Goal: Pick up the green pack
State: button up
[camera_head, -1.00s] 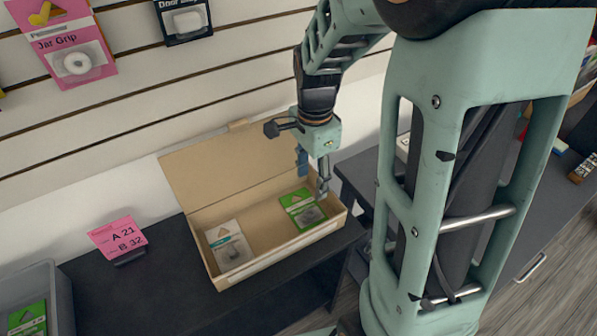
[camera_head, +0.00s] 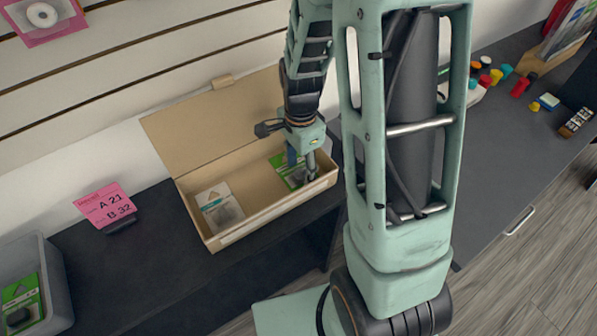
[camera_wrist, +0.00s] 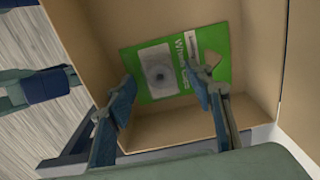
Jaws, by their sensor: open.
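The green pack (camera_head: 281,164) lies in the right end of the open cardboard box (camera_head: 262,212). In the wrist view the green pack (camera_wrist: 214,48) shows a white picture panel with a grey round item, and white lettering. My gripper (camera_head: 301,172) is inside the box at that end, over the pack and partly hiding it in the head view. In the wrist view my gripper (camera_wrist: 160,76) is open, with its two fingers apart over the pack's near part. Nothing is held between them. Whether the fingertips touch the pack cannot be told.
A white-and-grey pack (camera_head: 219,208) lies in the box's left end. The box lid (camera_head: 205,120) stands open against the wall. A pink sign (camera_head: 105,206) and a grey bin (camera_head: 62,290) holding another green pack (camera_head: 20,292) are at left.

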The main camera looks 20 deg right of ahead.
jog(key=c, duration=1.3)
jog(key=shift+o, duration=0.2)
jog(key=shift+r, duration=0.1)
